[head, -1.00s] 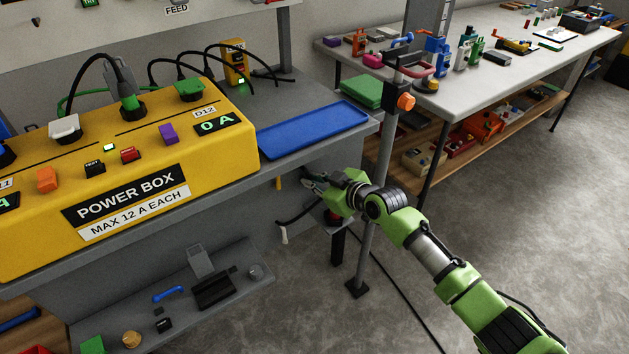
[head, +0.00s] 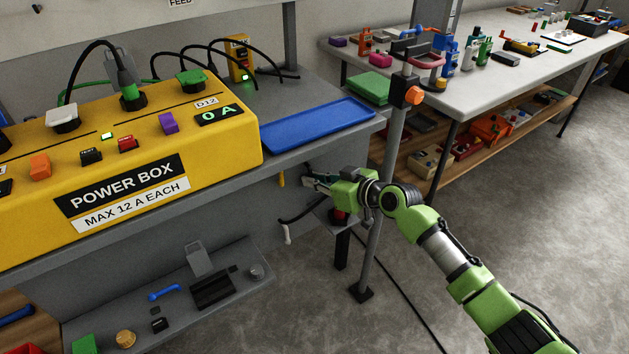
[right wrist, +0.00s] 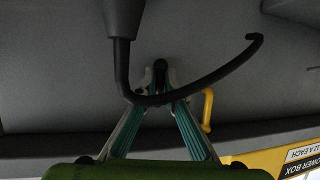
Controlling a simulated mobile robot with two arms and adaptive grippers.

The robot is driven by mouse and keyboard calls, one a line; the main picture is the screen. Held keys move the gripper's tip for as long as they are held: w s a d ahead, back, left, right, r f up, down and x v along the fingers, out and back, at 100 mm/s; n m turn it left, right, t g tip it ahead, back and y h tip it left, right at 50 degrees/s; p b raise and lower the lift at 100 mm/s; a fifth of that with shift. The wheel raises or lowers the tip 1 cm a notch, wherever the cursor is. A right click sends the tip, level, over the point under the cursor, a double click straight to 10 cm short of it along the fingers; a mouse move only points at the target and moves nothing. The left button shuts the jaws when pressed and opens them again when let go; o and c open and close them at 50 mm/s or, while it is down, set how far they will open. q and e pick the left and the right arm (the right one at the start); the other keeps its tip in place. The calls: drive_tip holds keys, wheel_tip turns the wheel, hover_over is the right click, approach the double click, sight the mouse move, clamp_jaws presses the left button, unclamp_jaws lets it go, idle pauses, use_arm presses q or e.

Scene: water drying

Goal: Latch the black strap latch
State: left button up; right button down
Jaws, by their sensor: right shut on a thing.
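My right gripper (head: 312,183) is in front of the grey side panel under the bench top. In the right wrist view its two teal-padded fingers (right wrist: 160,88) come together at a small black rounded piece (right wrist: 160,67) against the panel, shut on it. It looks like part of the black strap latch; the fingers hide most of it. A black curved cable-like piece (right wrist: 215,78) crosses in front of the fingers, hanging from a thicker black part (right wrist: 122,20). I cannot tell whether it touches them. My left gripper is out of view.
A yellow hook (right wrist: 208,108) is on the panel beside the fingers. The yellow power box (head: 190,130) and a blue tray (head: 318,125) are on the bench above. A grey post (head: 382,190) stands close to my right arm. A low shelf (head: 235,300) holds small parts.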

drive_tip(key=shift+f, duration=0.1)
drive_tip(key=c, duration=2.4)
unclamp_jaws()
drive_tip(key=v, duration=1.2)
